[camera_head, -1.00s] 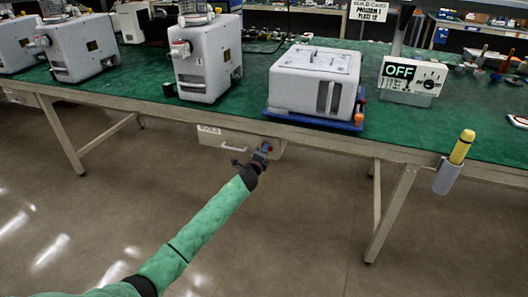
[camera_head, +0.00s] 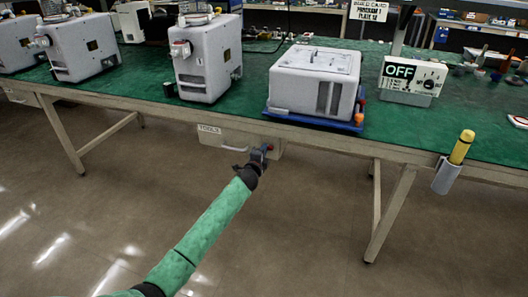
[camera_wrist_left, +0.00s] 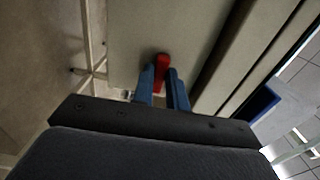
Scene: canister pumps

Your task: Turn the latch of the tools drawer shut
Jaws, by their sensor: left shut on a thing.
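The tools drawer (camera_head: 209,138) hangs under the green-topped workbench, with a "TOOLS" label and a pale handle on its front. Its latch shows as a red piece (camera_wrist_left: 161,66) in the left wrist view, near the drawer's right end. My left gripper (camera_head: 262,152) is at the right part of the drawer front. In the left wrist view its two blue fingers (camera_wrist_left: 163,84) stand on either side of the red latch and are shut on it. In the head view the gripper mostly hides the latch. My right gripper is not in view.
The green workbench top (camera_head: 240,115) overhangs the drawer. A bench leg (camera_head: 390,214) and a yellow flashlight in a holder (camera_head: 447,177) are to the right. Floor below is clear.

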